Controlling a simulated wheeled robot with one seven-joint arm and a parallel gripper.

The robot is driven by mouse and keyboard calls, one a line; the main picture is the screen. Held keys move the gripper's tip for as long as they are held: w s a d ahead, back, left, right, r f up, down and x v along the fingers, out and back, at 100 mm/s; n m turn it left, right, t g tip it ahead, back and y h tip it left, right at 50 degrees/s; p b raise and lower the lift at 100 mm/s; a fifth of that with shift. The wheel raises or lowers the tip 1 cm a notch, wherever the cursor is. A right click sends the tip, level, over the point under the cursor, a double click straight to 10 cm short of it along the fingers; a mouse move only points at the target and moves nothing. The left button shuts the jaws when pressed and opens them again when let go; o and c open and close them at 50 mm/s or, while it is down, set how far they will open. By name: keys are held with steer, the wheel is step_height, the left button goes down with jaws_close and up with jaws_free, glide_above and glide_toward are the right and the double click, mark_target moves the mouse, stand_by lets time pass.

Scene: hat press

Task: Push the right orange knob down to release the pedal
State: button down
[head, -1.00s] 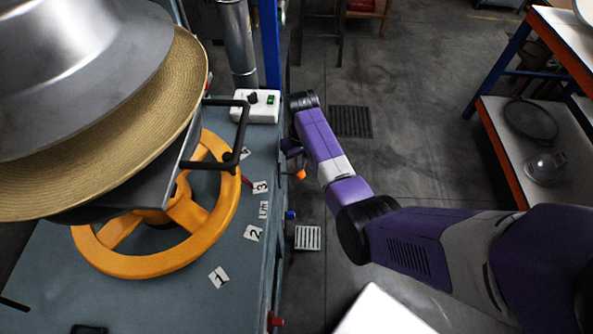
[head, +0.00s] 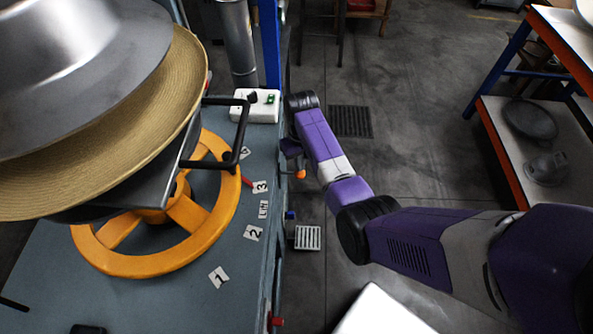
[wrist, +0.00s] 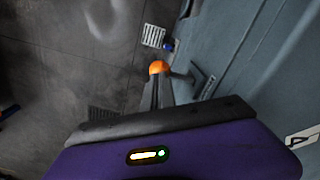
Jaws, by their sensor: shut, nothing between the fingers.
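In the wrist view, the orange knob (wrist: 158,67) sits right at the tips of my gripper (wrist: 158,82). The dark fingers are shut together with nothing between them, and their tips overlap the knob's near side. I cannot tell whether they touch it. In the head view my gripper (head: 298,160) is mostly hidden by my purple wrist. A pale slotted plate (head: 307,238), perhaps the pedal, lies low beside the press and also shows in the wrist view (wrist: 153,36).
The grey press body (head: 200,280) stands left of my arm, with an orange wheel (head: 205,215) and a straw hat (head: 140,150) above. A blue knob (head: 290,215) is near the slotted plate. A white control box (head: 262,108) sits behind. Floor is clear to the right, before the shelf (head: 500,120).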

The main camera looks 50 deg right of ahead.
steer(key=shift+f+b, duration=1.45)
steer(key=shift+f, duration=0.75)
steer(key=shift+r, duration=0.1)
step_height(320, 180, up, 8)
steer(key=p, duration=0.8)
steer(key=shift+r, duration=0.1)
steer(key=shift+w, duration=0.1)
